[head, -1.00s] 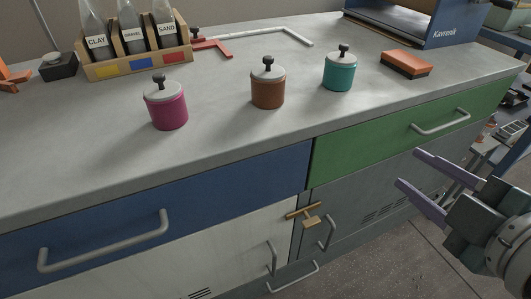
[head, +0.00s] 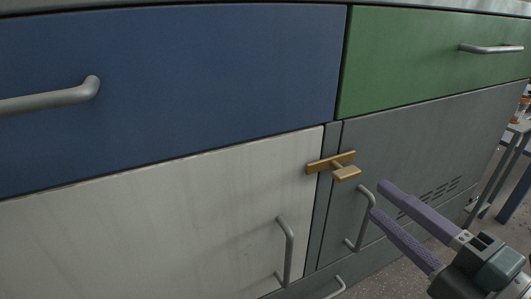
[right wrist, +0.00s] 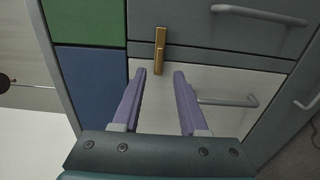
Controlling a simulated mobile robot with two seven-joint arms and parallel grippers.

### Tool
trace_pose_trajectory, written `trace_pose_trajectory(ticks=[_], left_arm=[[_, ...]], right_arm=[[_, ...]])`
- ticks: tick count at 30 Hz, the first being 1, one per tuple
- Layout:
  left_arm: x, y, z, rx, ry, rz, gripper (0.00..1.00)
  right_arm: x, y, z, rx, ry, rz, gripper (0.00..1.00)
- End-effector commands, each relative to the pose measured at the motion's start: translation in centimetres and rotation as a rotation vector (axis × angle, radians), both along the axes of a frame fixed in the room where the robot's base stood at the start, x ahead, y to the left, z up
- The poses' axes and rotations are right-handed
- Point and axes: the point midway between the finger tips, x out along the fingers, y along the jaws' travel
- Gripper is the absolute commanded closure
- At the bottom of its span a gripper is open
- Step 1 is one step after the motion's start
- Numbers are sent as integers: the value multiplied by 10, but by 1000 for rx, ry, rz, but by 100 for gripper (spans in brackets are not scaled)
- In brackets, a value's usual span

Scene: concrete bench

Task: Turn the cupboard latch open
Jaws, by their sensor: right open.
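The brass cupboard latch (head: 319,166) lies nearly level across the post between the white door and the grey door, with a small block-like knob (head: 346,173) standing out in front. My right gripper (head: 377,199) is open, its two purple fingers pointing at the latch from the lower right, in front of the grey door. In the right wrist view the latch (right wrist: 160,50) shows just beyond the fingertips, between their lines. The gripper (right wrist: 160,73) is empty and appears apart from the latch. My left gripper is not in view.
The white door (head: 150,220) and grey door (head: 440,135) look closed, each with a bar handle near the post. The grey door's handle (head: 367,215) is close to my right fingers. Blue (head: 170,90) and green (head: 420,55) drawers sit above.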

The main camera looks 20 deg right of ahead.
Motion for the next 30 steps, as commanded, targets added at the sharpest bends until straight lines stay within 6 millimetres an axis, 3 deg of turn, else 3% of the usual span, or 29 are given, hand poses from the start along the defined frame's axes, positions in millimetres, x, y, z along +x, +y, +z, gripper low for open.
trace_pose_trajectory(ticks=[6,12,25,30], left_arm=[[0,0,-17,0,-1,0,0],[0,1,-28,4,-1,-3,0],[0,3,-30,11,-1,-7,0],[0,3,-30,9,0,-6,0]], right_arm=[[43,4,-1,1,-6,2,57],[74,6,-1,1,-3,0,57],[85,7,1,3,1,-1,59],[85,7,1,3,1,-1,78]])
